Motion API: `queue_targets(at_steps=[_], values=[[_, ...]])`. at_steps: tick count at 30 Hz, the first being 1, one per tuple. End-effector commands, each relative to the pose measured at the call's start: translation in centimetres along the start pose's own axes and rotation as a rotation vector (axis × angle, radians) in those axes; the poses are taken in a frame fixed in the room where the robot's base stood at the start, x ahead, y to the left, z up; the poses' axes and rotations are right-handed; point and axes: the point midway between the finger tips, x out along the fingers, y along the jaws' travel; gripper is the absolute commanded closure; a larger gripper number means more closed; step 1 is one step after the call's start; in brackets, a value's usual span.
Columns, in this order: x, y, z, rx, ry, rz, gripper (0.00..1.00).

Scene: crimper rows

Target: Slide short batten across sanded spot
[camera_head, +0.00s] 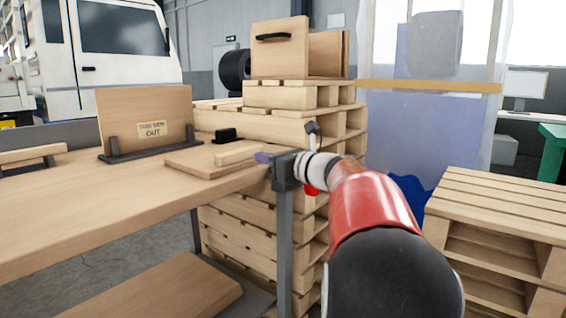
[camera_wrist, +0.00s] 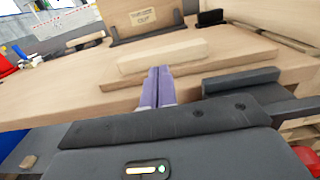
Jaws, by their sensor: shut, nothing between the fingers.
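The short batten (camera_head: 238,155) is a pale wooden strip lying flat on a thin wooden board (camera_head: 190,163) on the bench top. In the wrist view the batten (camera_wrist: 185,53) lies crosswise just beyond my fingertips, on the board (camera_wrist: 122,80). My gripper (camera_head: 264,157) is at the batten's right end in the head view. Its purple fingers (camera_wrist: 159,72) are shut together with nothing between them. The tips are at or against the batten's near side; I cannot tell if they touch. No sanded spot stands out clearly on the board.
The wooden bench (camera_head: 90,215) extends left. A sign panel (camera_head: 147,115) in a dark stand rises behind the board, with a small black block (camera_head: 224,135) beside it. Stacked pallets (camera_head: 262,235) stand behind the bench; another pallet stack (camera_head: 500,205) is at right.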

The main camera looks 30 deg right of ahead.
Motion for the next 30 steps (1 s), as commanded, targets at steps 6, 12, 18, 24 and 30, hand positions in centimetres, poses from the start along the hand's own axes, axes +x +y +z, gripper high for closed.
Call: queue_targets(at_steps=[6, 12, 18, 24, 30], values=[[3.4, 0.1, 0.0, -0.001, 0.000, 0.003, 1.00], [4.4, 0.0, 0.0, -0.002, 0.000, 0.001, 1.00], [4.5, 0.1, 0.0, -0.002, 0.000, 0.001, 1.00], [5.0, 0.1, 0.1, -0.001, 0.001, 0.003, 1.00], [7.5, 0.1, 0.1, 0.000, 0.001, 0.003, 1.00]])
